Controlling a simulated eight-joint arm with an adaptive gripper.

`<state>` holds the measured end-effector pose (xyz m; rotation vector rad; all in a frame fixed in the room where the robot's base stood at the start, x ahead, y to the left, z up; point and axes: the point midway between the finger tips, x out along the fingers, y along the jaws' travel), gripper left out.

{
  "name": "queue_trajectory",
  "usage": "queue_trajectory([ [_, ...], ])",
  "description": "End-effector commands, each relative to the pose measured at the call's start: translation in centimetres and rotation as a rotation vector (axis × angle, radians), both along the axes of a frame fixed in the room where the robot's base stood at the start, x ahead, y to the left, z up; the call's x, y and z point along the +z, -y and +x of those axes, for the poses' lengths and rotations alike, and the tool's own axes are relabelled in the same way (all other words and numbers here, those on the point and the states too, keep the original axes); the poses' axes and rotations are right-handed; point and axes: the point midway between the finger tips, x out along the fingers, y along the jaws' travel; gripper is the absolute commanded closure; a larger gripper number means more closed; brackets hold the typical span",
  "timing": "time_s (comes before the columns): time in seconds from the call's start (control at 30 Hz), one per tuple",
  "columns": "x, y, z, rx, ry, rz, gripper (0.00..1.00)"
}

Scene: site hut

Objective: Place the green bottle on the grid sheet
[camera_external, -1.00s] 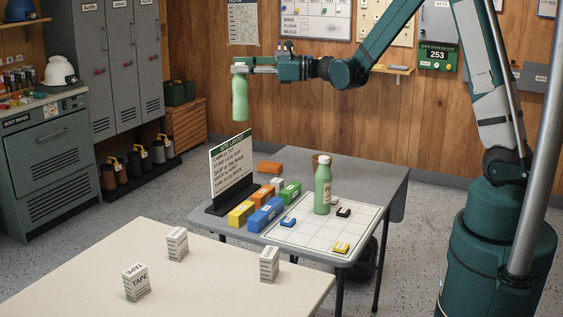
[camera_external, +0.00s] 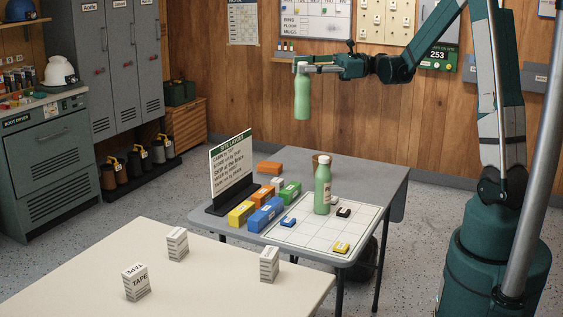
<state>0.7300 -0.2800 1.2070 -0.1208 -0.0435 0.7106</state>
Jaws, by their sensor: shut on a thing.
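My gripper (camera_external: 302,67) is shut on a green bottle (camera_external: 302,98) near its top. The bottle hangs upright in the air, in front of the wood wall and above the far part of the grey table. A second green bottle (camera_external: 323,190), with a pale cap and a label, stands upright on the white grid sheet (camera_external: 308,237). The grid sheet lies on the right front part of the grey table. Small blue (camera_external: 288,222), black (camera_external: 343,212) and yellow (camera_external: 341,248) pieces also lie on it.
Orange, yellow, blue and green blocks (camera_external: 266,215) lie left of the sheet, by an upright sign (camera_external: 231,170). A cream table (camera_external: 205,275) with tape boxes is in front. Several sheet cells are bare.

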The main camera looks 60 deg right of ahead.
Motion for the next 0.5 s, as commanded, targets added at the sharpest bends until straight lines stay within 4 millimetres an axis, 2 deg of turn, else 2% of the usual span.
queue_trajectory([
  [0.1, -0.1, 0.9, -2.1, 0.024, 0.003, -0.004, 0.96],
  [0.3, -0.1, 1.8, -4.8, 0.06, 0.008, -0.008, 0.96],
  [0.43, -0.1, 2.2, -6.3, 0.08, 0.01, -0.011, 0.96],
  [0.5, -0.9, 2.1, -6.3, 0.082, 0.01, -0.011, 0.96],
])
